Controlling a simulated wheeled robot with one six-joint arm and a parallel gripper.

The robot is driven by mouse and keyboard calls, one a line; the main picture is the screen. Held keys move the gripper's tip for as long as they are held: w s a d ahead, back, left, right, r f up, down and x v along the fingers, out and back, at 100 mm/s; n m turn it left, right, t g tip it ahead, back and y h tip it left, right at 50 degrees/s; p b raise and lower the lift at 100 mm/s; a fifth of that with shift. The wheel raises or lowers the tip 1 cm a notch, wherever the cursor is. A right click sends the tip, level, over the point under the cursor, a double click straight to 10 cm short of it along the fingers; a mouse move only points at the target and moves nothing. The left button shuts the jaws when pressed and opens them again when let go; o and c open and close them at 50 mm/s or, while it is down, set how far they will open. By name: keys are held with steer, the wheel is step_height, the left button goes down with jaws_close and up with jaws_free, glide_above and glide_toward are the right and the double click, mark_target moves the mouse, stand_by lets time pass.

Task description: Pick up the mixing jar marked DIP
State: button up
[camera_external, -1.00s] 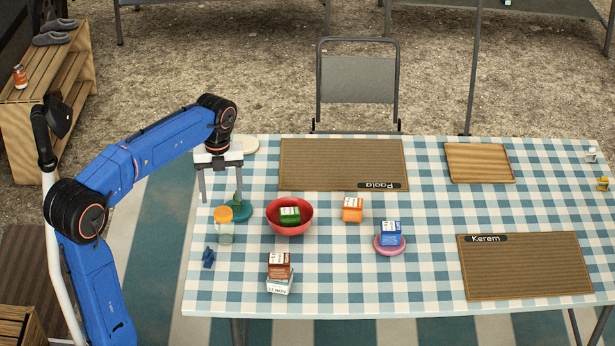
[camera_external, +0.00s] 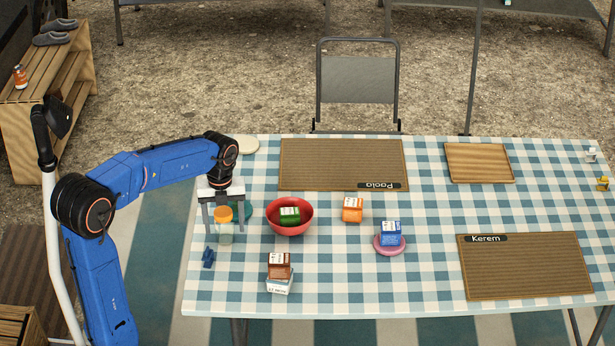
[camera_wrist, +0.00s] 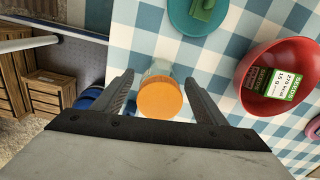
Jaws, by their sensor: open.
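A small jar with an orange lid and a pale clear body (camera_external: 225,236) stands upright near the left end of the checked table. It is the only jar I make out, and no DIP marking can be read on it. In the wrist view the orange lid (camera_wrist: 160,97) lies between the fingers, with a little of the pale body behind it. My gripper (camera_external: 221,228) is open and points down over the jar, one finger on each side. I cannot tell whether the fingers reach below the lid.
A teal disc (camera_wrist: 200,12) with a green piece stands close behind the jar. A red bowl (camera_external: 290,229) with a green packet is to the right. A blue object (camera_external: 208,257) and stacked boxes (camera_external: 279,273) lie nearer the front edge. Orange and blue boxes stand further right.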

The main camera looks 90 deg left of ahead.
steer(key=shift+f, duration=0.15)
steer(key=c, duration=1.2)
